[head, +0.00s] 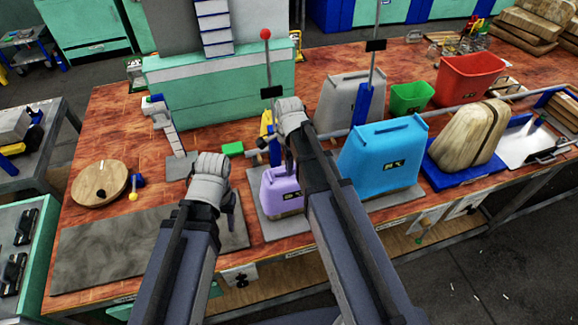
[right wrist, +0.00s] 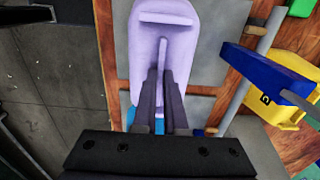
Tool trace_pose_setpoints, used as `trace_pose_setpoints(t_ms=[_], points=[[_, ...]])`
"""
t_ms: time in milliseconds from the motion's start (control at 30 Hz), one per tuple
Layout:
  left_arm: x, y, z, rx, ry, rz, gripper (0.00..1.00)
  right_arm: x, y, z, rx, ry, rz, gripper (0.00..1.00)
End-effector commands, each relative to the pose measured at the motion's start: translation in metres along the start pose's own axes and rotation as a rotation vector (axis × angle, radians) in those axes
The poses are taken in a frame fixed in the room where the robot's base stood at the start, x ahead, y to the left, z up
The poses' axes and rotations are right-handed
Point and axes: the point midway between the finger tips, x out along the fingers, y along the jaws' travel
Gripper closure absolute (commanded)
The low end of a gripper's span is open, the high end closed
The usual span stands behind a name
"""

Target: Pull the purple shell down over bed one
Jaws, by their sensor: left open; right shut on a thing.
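The purple shell (head: 280,188) stands upright over a grey plate on the workbench, left of a larger blue shell. A strip of tan shows under its lower edge; I cannot tell how much of the bed it covers. My right gripper (head: 288,168) reaches it from above, its fingers largely hidden by my arm. In the right wrist view the purple shell (right wrist: 165,45) fills the upper middle, and my right gripper (right wrist: 160,78) is shut on its raised rib. My left gripper (head: 233,212) is open and empty, left of the shell and apart from it.
The blue shell (head: 382,158) stands close on the right, with a grey shell (head: 350,100) behind it. A lever with a red knob (head: 265,34) rises behind my right gripper. A wooden disc (head: 99,183) lies at left; the grey slab (head: 120,245) is clear.

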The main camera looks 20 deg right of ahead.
Motion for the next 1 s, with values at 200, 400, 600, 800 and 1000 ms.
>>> trace_pose_setpoints(t_ms=[200,400,600,800,1000], points=[[0.0042,0.0004,-0.0002,0.0,0.0,0.0,0.5,0.0043,0.0,0.0,0.0,0.0,0.0,1.0],[0.004,0.0004,-0.0002,0.0,0.0,0.0,0.5,0.004,0.0,0.0,0.0,0.0,0.0,1.0],[0.0057,0.0005,-0.0003,0.0,0.0,0.0,0.5,0.0057,0.0,0.0,0.0,0.0,0.0,1.0],[0.0087,0.0008,-0.0005,0.0,0.0,0.0,0.5,0.0088,0.0,0.0,0.0,0.0,0.0,1.0],[0.0116,0.0011,-0.0007,0.0,0.0,0.0,0.5,0.0117,0.0,0.0,0.0,0.0,0.0,1.0]])
